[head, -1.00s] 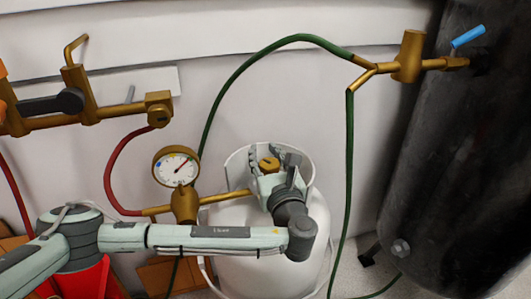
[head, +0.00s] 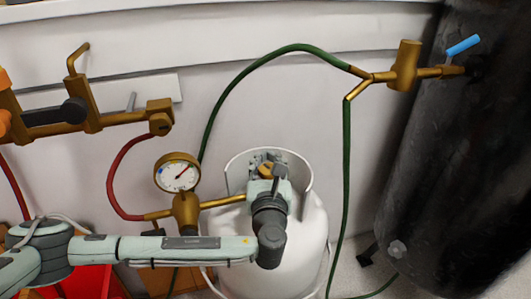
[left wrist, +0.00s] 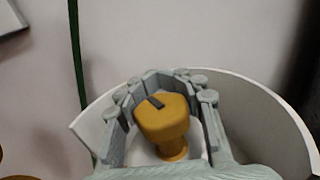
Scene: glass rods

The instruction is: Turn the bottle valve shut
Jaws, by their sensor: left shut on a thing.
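The bottle valve (left wrist: 165,118) is a brass knob with a dark bar mark on its top. It sits on top of the white gas bottle (head: 300,238), inside the bottle's collar (head: 303,165). My left gripper (head: 266,168) is at the valve, and in the left wrist view its fingers (left wrist: 166,95) are closed around the knob from both sides. In the head view the gripper and wrist hide much of the valve. My right gripper is in neither view.
A pressure gauge (head: 177,172) on a brass fitting stands left of the bottle, with a red hose (head: 117,175). A green hose (head: 290,49) arches behind to a brass fitting with a blue lever (head: 463,45) by a dark tank (head: 450,160). Brass pipework (head: 95,120) is at upper left.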

